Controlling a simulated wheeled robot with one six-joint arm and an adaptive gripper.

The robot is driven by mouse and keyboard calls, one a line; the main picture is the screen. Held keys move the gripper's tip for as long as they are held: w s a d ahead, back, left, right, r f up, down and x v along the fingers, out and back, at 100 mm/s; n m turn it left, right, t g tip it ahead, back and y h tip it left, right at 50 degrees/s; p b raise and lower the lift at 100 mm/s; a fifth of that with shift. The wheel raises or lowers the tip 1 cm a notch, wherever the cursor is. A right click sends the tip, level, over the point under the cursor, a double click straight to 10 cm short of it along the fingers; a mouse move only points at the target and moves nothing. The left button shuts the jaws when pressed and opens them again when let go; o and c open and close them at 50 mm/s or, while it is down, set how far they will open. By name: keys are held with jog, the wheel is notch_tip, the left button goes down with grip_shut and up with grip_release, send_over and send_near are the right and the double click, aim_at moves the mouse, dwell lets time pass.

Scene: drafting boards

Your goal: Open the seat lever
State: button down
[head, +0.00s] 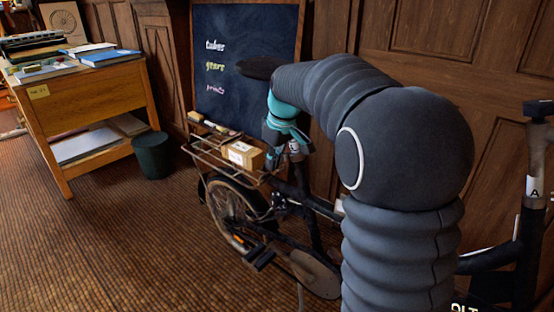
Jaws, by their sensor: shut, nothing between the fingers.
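A dark bicycle (300,205) stands in front of the wood-panelled wall. Its black saddle (257,68) shows at the left of my arm's upper end. The seat lever cannot be made out; my wrist and gripper cover that area. I cannot tell whether the gripper touches the lever or the post.
A rear rack (205,150) carries a cardboard box (243,155). A chalkboard (232,40) stands behind. At left are a wooden desk (95,92) and a dark bin (153,155). The left foreground floor is clear.

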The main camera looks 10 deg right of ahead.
jog(key=shift+w+a, duration=0.2)
jog(key=shift+a, duration=0.1)
jog(key=s+d+r+p, duration=0.1)
jog(key=s+d+r, duration=0.15)
jog(key=r, duration=0.35)
jog(key=s+d+r, duration=0.1)
jog(key=s+r, duration=0.2)
jog(key=r, duration=0.2)
jog(key=s+f+m, duration=0.5)
jog(key=s+f, duration=0.1)
jog(key=f, duration=0.1)
jog(key=s+f+t, duration=0.1)
jog(key=s+f, duration=0.1)
jog(key=s, duration=0.9)
jog(key=s+a+f+m+t+h, duration=0.1)
jog(key=s+f+t, duration=0.1)
jog(key=s, duration=0.8)
jog(key=shift+s+a+f+m, duration=0.3)
jog(key=shift+s+f, duration=0.05)
jog(key=shift+f, duration=0.2)
